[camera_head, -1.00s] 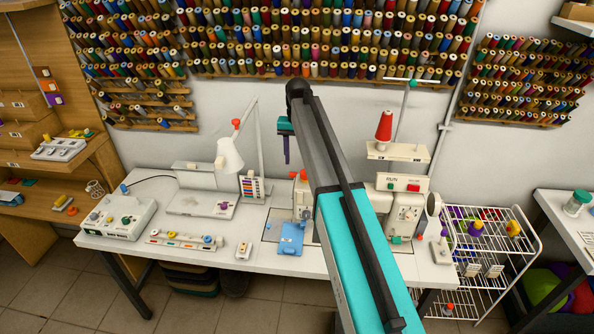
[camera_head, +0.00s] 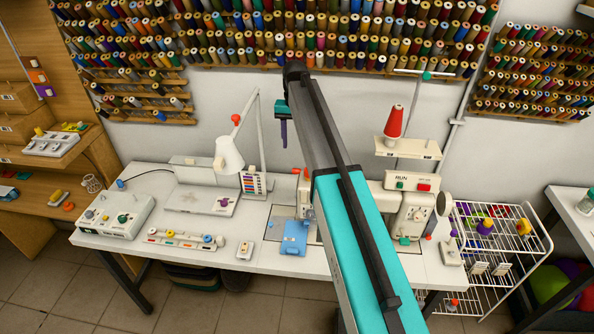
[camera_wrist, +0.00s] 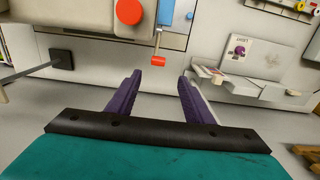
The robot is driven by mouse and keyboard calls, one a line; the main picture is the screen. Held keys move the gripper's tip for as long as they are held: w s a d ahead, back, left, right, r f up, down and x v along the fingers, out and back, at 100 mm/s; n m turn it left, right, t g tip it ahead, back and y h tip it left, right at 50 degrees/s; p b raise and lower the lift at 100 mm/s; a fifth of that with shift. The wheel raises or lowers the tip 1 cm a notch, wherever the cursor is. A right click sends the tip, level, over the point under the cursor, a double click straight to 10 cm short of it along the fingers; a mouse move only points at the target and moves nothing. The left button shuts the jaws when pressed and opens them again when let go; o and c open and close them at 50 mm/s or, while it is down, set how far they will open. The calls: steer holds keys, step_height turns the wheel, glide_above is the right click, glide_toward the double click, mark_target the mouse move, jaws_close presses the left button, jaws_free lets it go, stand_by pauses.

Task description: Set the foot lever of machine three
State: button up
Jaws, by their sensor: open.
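My gripper (camera_head: 283,132) is at the end of my raised arm, above the white sewing table (camera_head: 185,254). In the wrist view its two purple fingers (camera_wrist: 160,80) are apart with nothing between them. A small lever with a red tip (camera_wrist: 158,60) hangs just beyond and between the fingertips, apart from them. It hangs beside a pale machine body (camera_wrist: 95,18) with a round red knob (camera_wrist: 129,11). In the head view my arm covers much of the white sewing machine (camera_head: 412,212), which has a red thread cone (camera_head: 394,122) above it. No machine number is readable.
A white lamp (camera_head: 229,154) and control box (camera_head: 113,214) stand left on the table. A blue pad (camera_head: 294,238) lies near its middle. A wire rack (camera_head: 500,245) stands to the right. Thread racks (camera_head: 320,40) cover the wall behind.

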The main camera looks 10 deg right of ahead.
mark_target(296, 170)
steer(key=shift+d+f, duration=0.1)
steer(key=shift+d+f+b, duration=0.1)
steer(key=shift+f+b, duration=3.3)
steer(key=shift+f, duration=3.45)
jaws_close()
